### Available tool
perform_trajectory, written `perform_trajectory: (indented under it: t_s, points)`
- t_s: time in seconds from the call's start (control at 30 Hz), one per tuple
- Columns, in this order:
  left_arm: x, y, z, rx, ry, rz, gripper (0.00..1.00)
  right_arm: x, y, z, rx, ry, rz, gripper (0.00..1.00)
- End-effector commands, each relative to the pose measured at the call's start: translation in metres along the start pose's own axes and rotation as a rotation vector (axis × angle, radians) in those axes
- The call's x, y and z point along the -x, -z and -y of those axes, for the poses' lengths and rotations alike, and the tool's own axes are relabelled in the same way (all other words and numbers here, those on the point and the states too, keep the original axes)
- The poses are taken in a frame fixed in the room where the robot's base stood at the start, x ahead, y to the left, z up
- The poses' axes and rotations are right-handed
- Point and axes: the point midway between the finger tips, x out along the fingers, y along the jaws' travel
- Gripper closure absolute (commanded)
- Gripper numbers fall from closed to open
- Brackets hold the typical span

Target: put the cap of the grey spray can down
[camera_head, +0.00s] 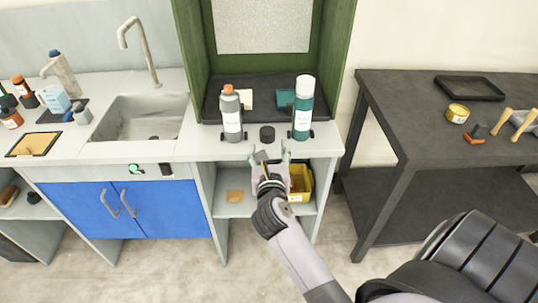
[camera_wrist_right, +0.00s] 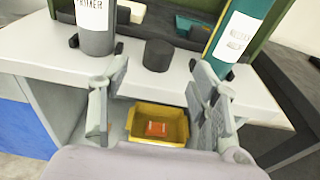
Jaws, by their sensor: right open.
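The grey spray can (camera_head: 231,115) with an orange top stands upright at the front of the green booth, uncapped. A dark cylindrical cap (camera_head: 267,135) stands on the light counter to its right, between it and a teal can with a white cap (camera_head: 303,107). In the right wrist view the cap (camera_wrist_right: 158,55) sits apart from both fingers, beyond them. My right gripper (camera_head: 269,156) is open and empty, just in front of the counter edge; its fingers also show in the wrist view (camera_wrist_right: 152,85). My left gripper is out of view.
A dark tray (camera_head: 262,88) lies behind the cans in the booth. A yellow bin (camera_head: 301,183) sits on the shelf under the counter, below my right gripper. A sink (camera_head: 140,118) is at left and a dark table (camera_head: 425,100) at right.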

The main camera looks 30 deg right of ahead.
Motion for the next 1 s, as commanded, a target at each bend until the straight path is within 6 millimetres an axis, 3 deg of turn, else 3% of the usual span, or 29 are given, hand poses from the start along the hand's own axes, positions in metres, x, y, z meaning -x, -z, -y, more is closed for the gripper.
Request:
perform_trajectory:
  t_s: [0.13,0.4,0.57,0.67,0.77,0.87,1.0]
  points:
    - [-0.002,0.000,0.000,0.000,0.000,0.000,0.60,0.013,0.001,0.001,0.001,0.002,-0.001,0.44]
    - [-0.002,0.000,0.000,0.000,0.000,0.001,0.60,0.015,0.000,0.001,0.006,0.002,0.000,0.44]
    - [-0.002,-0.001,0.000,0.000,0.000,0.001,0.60,0.008,0.025,-0.004,0.207,0.008,0.024,0.44]
    - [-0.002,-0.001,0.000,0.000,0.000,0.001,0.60,0.001,0.064,-0.016,0.531,-0.014,0.063,0.44]
    - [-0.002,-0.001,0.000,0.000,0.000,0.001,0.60,0.002,0.123,-0.036,0.952,-0.094,0.114,0.44]
    - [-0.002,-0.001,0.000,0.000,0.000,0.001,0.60,0.015,0.199,-0.058,1.378,-0.240,0.174,0.44]
    - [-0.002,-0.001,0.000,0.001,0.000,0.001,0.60,0.061,0.328,-0.066,1.938,-0.553,0.277,0.44]
